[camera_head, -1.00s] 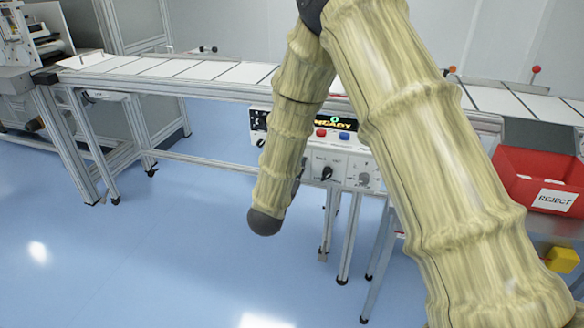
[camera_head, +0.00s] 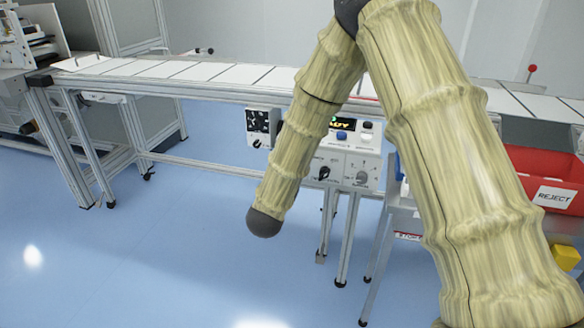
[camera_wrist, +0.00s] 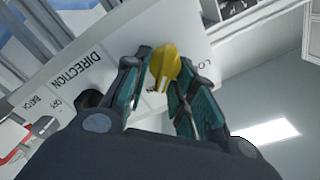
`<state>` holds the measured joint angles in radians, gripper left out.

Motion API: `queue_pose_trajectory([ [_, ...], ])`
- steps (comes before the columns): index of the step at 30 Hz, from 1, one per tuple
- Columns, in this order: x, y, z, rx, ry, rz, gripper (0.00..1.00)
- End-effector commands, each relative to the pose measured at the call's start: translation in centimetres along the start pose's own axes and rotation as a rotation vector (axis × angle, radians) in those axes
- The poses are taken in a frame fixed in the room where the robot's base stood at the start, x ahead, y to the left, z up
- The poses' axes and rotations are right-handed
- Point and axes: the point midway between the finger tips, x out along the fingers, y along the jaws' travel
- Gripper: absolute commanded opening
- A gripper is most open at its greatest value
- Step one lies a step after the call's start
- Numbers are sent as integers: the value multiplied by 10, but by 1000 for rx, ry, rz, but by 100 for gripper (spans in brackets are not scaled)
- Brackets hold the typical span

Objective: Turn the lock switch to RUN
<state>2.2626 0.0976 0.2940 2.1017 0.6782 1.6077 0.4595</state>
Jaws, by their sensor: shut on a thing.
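The lock switch is a yellow knob (camera_wrist: 168,62) on a white panel in the wrist view, beside a partly hidden label beginning "LO". My gripper (camera_wrist: 162,64) has its teal fingers on either side of the knob and is shut on it. The knob's base and the RUN mark cannot be made out. In the head view the control panel (camera_head: 345,160) stands below the conveyor. My arm covers part of it, and my gripper is hidden there.
A dark DIRECTION knob (camera_wrist: 88,98) sits beside my fingers. The head view shows a blue button (camera_head: 341,135) on the panel, the conveyor (camera_head: 205,71) behind, and a red REJECT bin (camera_head: 545,163) at right. Open blue floor (camera_head: 130,250) lies at left.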

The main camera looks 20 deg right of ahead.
Motion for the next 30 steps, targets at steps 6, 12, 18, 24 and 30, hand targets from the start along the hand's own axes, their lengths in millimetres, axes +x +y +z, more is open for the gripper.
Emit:
queue_pose_trajectory([
  [6, 0, 1, 0, -1, -1, 2, 3],
  [12, 0, 1, 0, -1, -1, 1, 45],
  [18, 0, 0, 0, -1, -1, 0, 45],
  [24, -8, 0, 1, -1, -2, 0, 45],
  [30, -39, 0, 1, -2, -4, 0, 45],
])
